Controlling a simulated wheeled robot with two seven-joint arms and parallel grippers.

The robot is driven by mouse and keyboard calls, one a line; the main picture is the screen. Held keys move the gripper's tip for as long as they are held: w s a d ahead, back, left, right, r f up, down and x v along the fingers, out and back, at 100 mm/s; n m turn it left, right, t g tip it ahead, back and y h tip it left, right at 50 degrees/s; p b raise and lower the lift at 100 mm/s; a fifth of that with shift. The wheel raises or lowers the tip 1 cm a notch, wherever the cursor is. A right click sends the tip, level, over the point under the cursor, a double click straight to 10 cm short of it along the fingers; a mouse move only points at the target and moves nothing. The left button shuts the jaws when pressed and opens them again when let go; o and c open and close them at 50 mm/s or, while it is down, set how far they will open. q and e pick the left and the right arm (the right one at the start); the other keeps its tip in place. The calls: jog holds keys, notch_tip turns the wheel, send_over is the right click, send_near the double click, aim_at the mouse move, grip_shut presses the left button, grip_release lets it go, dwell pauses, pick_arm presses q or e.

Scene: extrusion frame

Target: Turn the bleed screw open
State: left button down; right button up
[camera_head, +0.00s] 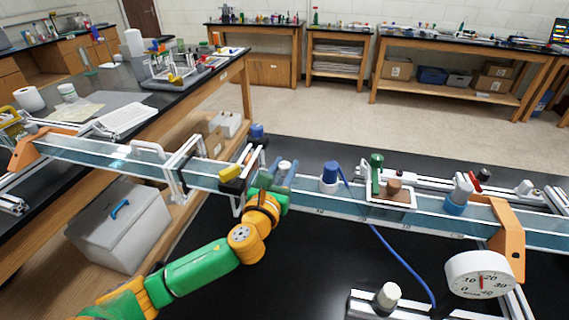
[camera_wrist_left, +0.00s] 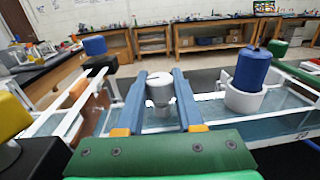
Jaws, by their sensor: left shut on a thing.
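My left gripper (camera_head: 284,172) reaches in from the lower left to the long clear channel. Its two blue fingers are shut on a small white-topped grey knob, which I take to be the bleed screw (camera_head: 285,166). In the left wrist view the knob (camera_wrist_left: 160,88) stands upright between the fingers (camera_wrist_left: 161,92), with its top showing a dark slot-like mark. The fingers hide its sides in part. How far it is turned cannot be told. My right gripper is not in view.
A blue knob in a white collar (camera_head: 329,178) stands just right of the gripper. A yellow block (camera_head: 229,172) sits close on the left. Farther right are a green-handled part (camera_head: 376,168) and a dial gauge (camera_head: 481,276).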

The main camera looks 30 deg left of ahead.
pick_arm(q)
jog(key=n+y, duration=0.1)
jog(key=y+p, duration=0.1)
jog(key=shift+d+r+n+g+y, duration=0.1)
jog(key=shift+r+n+g+y, duration=0.1)
jog(key=shift+n+g+y, duration=0.15)
jog(key=n+g+y, duration=0.2)
jog(key=y, duration=0.1)
jog(key=shift+f+n+y+p, duration=0.1)
jog(key=shift+n+y+p, duration=0.25)
jog(key=shift+p, duration=0.05)
jog(key=n+g+y, duration=0.2)
jog(key=y, duration=0.1)
jog(key=shift+f+b, duration=0.1)
jog(key=shift+b, duration=0.2)
jog(key=shift+n+g+y+b, duration=0.75)
jog(key=shift+n+g+y, duration=0.45)
jog(key=shift+n+g, duration=0.4)
jog(key=shift+g, duration=0.35)
jog(key=c, duration=0.5)
grip_release()
jog(key=shift+c, duration=0.2)
